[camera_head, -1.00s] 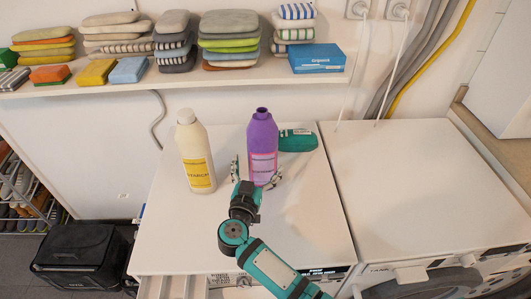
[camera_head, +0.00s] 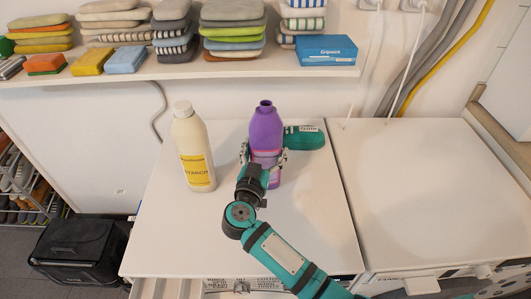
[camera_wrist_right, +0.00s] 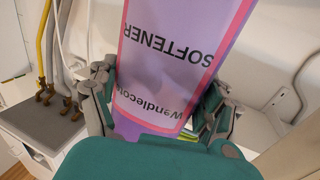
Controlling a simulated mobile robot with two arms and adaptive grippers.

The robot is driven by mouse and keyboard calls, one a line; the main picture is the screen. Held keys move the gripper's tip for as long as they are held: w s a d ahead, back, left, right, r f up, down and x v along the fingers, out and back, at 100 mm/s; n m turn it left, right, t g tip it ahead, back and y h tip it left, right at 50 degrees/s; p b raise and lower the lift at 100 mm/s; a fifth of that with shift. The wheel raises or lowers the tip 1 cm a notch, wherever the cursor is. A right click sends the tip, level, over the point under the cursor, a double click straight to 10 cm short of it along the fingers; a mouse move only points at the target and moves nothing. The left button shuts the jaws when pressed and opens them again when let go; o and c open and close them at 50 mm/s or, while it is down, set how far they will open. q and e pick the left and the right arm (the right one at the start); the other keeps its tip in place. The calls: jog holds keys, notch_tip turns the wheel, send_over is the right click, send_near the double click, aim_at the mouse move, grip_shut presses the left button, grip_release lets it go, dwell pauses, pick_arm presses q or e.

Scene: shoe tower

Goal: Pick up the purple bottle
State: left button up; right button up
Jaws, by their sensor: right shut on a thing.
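The purple bottle (camera_head: 266,128) stands upright, with no cap in its neck, on the white washer top (camera_head: 300,225) in the head view. My right gripper (camera_head: 265,158) is shut on its lower body, one finger on each side. In the right wrist view the bottle's label (camera_wrist_right: 170,60), reading "SOFTENER", fills the middle between the fingers of the gripper (camera_wrist_right: 160,105). The gripper hides part of the bottle's lower end, so I cannot tell whether its base touches the top. My left gripper is not in view.
A cream starch bottle (camera_head: 194,148) stands to the left of the purple bottle. A green item (camera_head: 304,137) lies close behind it to the right. A shelf (camera_head: 200,70) with folded cloths and a blue box (camera_head: 326,50) runs above. The right-hand machine top (camera_head: 425,190) is clear.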

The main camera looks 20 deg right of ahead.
jog(key=shift+f, duration=0.1)
jog(key=shift+c, duration=1)
jog(key=shift+s, duration=0.1)
jog(key=c, duration=0.5)
jog(key=shift+o, duration=0.2)
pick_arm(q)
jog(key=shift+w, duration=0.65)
pick_arm(e)
jog(key=shift+r, duration=0.25)
